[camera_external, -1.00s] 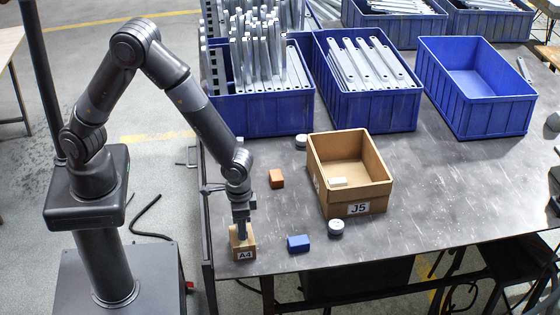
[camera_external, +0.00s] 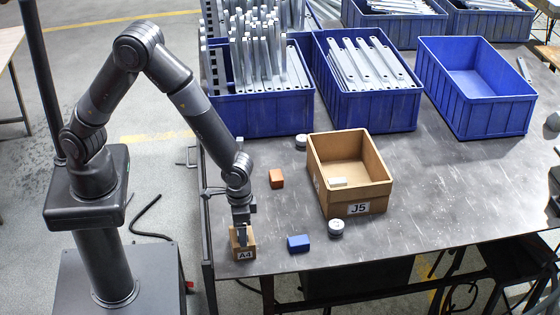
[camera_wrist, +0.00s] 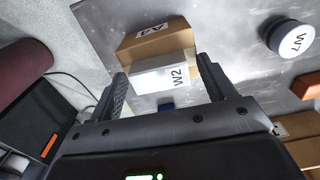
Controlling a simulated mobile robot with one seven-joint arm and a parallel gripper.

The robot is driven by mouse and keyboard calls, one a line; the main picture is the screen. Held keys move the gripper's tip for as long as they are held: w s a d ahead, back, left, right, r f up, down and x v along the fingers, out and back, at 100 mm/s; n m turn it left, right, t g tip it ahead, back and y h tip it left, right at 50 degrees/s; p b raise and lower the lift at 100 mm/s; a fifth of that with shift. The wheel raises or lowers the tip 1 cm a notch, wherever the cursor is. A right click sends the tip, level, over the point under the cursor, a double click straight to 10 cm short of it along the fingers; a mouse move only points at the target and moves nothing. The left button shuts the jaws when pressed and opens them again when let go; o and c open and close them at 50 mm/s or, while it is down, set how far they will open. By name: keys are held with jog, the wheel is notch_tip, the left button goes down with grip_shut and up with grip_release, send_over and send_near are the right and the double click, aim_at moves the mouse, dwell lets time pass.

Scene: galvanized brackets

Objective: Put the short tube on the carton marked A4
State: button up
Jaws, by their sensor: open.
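The carton marked A4 (camera_external: 246,254) stands at the table's front left corner; its brown top and label also show in the wrist view (camera_wrist: 150,42). A pale box-shaped piece marked W2 (camera_wrist: 160,78), which may be the short tube, lies over the carton in the wrist view. My gripper (camera_external: 240,238) points down at the carton. Its open fingers (camera_wrist: 163,68) stand either side of the W2 piece, with small gaps showing. In the external view the gripper hides most of this piece. Whether it rests fully on the carton is hard to tell.
A blue block (camera_external: 298,243) and a round grey-white piece (camera_external: 336,228) lie to the right. An orange block (camera_external: 277,179), another round piece (camera_external: 301,141) and the open carton J5 (camera_external: 376,198) stand farther back. Blue bins (camera_external: 262,115) line the rear.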

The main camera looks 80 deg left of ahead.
jog(key=s+a+r+t, duration=0.1)
jog(key=a+r, duration=0.2)
jog(key=r, duration=0.7)
jog(key=s+a+r, duration=0.1)
jog(key=a+r, duration=0.3)
jog(key=r, duration=0.7)
jog(key=s+a+r+t, duration=0.2)
jog(key=s+a+r, duration=0.3)
jog(key=s+a, duration=0.2)
jog(key=s+a+r+t, duration=0.2)
jog(key=s+a+r, duration=0.4)
jog(key=s, duration=0.5)
jog(key=shift+a+r+t, duration=0.3)
jog(key=shift+a, duration=0.45)
dwell(2.3)
